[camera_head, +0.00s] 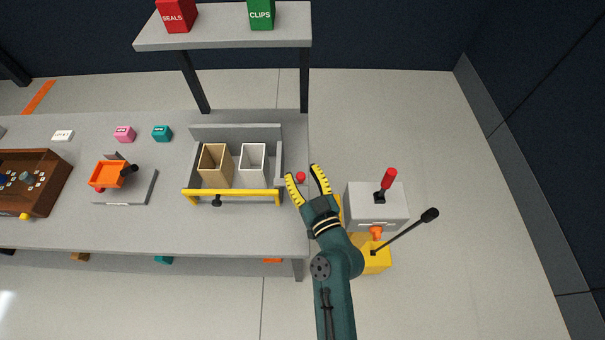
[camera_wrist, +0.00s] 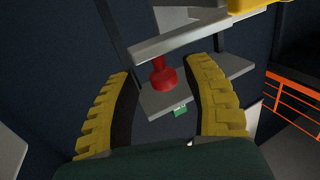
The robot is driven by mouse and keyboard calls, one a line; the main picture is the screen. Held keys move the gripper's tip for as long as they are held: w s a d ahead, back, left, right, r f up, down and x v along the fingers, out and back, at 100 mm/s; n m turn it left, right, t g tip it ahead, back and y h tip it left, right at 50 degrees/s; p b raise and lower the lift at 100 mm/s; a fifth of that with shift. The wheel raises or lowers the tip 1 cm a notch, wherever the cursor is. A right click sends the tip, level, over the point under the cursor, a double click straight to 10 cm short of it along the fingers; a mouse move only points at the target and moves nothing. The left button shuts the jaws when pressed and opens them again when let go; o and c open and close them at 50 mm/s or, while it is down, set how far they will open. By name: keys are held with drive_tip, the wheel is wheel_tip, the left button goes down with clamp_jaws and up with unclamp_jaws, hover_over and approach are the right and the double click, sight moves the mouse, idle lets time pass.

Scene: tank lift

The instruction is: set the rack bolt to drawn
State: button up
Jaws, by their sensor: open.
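The rack (camera_head: 235,132) is a grey frame on the bench with a yellow bar (camera_head: 240,197) across its front. A red knob (camera_head: 300,177), apparently the rack bolt's handle, is at the rack's right side. My gripper (camera_head: 304,171) is open, with yellow ridged fingers on either side of the knob in the picture. In the wrist view the red knob (camera_wrist: 163,76) shows between the open fingers (camera_wrist: 159,66), close to a grey rail. I see no finger touching it. The bolt's shaft is mostly hidden.
A tan bin (camera_head: 214,164) and a white bin (camera_head: 252,164) stand in the rack. A grey box with a red lever (camera_head: 388,180) and a yellow unit with a black-tipped lever (camera_head: 430,215) stand right of my arm. A shelf (camera_head: 225,40) rises behind.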

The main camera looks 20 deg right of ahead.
drive_tip(key=s, duration=1.2)
drive_tip(key=shift+a, duration=0.15)
